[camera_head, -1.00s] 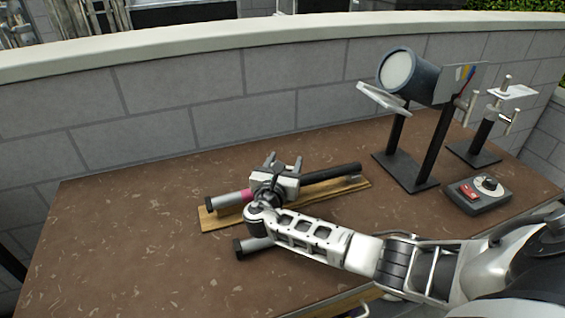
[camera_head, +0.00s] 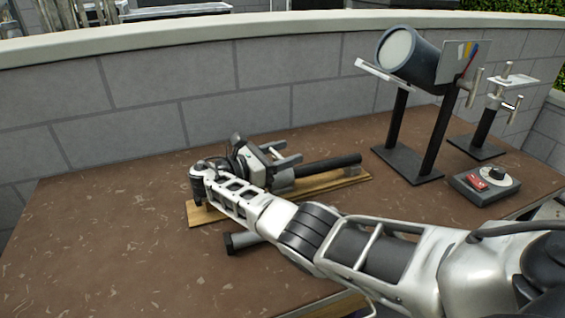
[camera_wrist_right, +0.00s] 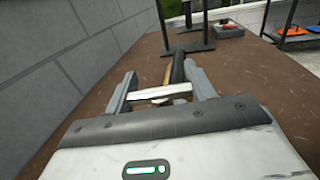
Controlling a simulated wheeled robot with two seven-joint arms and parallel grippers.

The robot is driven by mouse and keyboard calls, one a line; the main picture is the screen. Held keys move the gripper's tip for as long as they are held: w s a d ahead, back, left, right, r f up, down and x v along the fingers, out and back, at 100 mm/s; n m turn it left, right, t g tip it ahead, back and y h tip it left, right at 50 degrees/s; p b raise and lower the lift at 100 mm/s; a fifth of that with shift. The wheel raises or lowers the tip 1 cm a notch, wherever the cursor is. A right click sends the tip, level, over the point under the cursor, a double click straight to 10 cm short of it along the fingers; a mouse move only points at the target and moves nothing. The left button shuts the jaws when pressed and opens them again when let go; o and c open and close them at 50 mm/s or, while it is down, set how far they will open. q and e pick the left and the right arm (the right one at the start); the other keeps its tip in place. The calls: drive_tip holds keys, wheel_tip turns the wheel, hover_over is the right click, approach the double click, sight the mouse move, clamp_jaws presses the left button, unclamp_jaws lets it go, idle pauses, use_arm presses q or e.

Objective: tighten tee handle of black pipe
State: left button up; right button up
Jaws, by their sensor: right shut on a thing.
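The black pipe (camera_head: 330,164) lies along a wooden board on the table. In the right wrist view the black pipe (camera_wrist_right: 178,68) runs away just beyond my fingers. My right gripper (camera_head: 285,161) is at the pipe's near-left end, with its fingers pointing right along it. In the right wrist view, my right gripper (camera_wrist_right: 163,76) is shut on a pale metal bar, the tee handle (camera_wrist_right: 160,92), which spans between its two fingers. My left gripper is not in view.
A wooden board (camera_head: 200,214) lies under the pipe. A dark-ended tube (camera_head: 242,240) lies in front of it. A lamp on a black stand (camera_head: 410,55), a smaller stand (camera_head: 480,140) and a switch box (camera_head: 485,186) stand right. The table's left (camera_head: 90,240) is clear.

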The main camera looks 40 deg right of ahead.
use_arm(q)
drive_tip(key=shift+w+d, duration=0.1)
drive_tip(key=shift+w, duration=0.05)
use_arm(e)
drive_tip(key=shift+m+g, duration=0.4)
drive_tip(key=shift+r, duration=0.1)
drive_tip(key=o, duration=1)
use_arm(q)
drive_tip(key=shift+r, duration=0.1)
use_arm(e)
drive_tip(key=shift+a, duration=0.1)
